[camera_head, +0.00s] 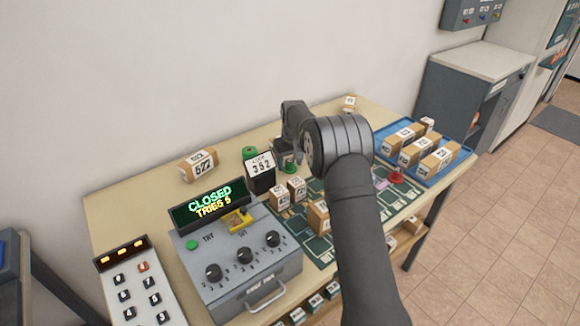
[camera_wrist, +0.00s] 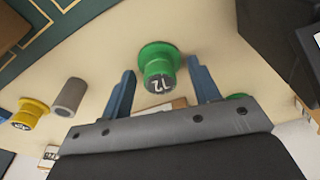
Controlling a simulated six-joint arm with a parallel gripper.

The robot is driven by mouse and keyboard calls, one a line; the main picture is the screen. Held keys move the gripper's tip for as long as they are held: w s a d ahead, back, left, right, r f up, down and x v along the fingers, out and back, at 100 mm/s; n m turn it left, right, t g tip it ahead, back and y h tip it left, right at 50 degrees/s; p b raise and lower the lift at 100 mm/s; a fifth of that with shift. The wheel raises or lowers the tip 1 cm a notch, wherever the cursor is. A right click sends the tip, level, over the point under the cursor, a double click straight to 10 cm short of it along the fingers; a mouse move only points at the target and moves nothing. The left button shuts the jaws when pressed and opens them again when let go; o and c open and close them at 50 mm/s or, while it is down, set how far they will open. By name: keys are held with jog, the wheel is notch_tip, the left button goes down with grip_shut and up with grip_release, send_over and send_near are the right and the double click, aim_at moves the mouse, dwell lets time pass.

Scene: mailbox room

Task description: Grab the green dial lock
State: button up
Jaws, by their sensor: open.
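A green dial lock (camera_wrist: 158,68) with a wide flange and a dark face marked 12 shows between my gripper's two blue fingers in the wrist view. My gripper (camera_wrist: 162,72) is open, with a gap visible on each side of the lock. In the head view my gripper (camera_head: 284,154) is over the back of the table, and a green piece (camera_head: 289,168) shows just below it, partly hidden. A second green piece (camera_head: 249,152) stands behind the black 352 sign; in the wrist view a green rim (camera_wrist: 239,97) shows beside the right finger.
The black 352 sign (camera_head: 261,170) stands close left of my gripper. A yellow piece (camera_wrist: 28,114) and a grey cylinder (camera_wrist: 70,98) stand nearby. The grey dial box (camera_head: 240,270), several cartons and a blue tray (camera_head: 455,160) crowd the table. A carton (camera_head: 198,163) lies at back left.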

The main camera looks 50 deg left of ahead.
jog(key=c, duration=1.1)
jog(key=shift+r, duration=0.1)
